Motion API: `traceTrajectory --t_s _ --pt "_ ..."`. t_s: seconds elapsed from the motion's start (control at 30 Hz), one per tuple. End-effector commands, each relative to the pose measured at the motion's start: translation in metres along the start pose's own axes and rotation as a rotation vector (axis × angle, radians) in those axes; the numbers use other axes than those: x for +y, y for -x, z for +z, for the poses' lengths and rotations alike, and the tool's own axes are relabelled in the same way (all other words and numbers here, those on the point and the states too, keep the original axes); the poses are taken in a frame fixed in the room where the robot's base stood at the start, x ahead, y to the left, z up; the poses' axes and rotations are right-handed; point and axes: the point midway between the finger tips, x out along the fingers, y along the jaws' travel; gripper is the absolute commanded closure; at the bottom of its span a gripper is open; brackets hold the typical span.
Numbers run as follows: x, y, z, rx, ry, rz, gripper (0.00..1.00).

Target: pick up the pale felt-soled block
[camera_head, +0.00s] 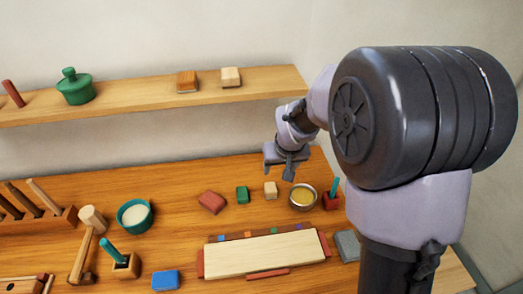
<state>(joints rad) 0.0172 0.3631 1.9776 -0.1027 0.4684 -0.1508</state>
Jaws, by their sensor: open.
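A pale wooden block (230,76) sits on the wall shelf (130,106), with a thin darker layer along its underside that looks like a felt sole. A browner block (187,81) with a similar pale grey underside sits just left of it. Another small pale block (270,190) stands on the table, with no sole that I can make out. My gripper (284,168) is open and empty, below the shelf's right end and above the back of the table. It is apart from all the blocks, lower than the shelf block and to its right.
A green lidded pot (75,87) stands on the shelf's left. On the table (180,245) are a red block (211,202), a green block (242,195), a metal bowl (302,197), a teal bowl (134,215), a mallet (85,245) and a long pale board (262,254). The shelf's right end is clear.

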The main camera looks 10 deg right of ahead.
Motion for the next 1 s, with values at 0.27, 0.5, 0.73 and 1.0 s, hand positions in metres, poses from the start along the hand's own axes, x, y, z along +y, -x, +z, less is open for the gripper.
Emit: traceTrajectory --t_s 0.27,0.5,0.73,1.0 --pt "-0.001 -0.085 0.005 -0.006 0.0 0.0 0.38" --pt "-0.001 -0.12 0.003 -0.003 0.0 0.0 0.38" --pt "-0.007 -0.157 0.01 -0.005 -0.001 -0.001 0.38" --pt "-0.006 -0.171 0.007 -0.003 -0.001 0.0 0.38"
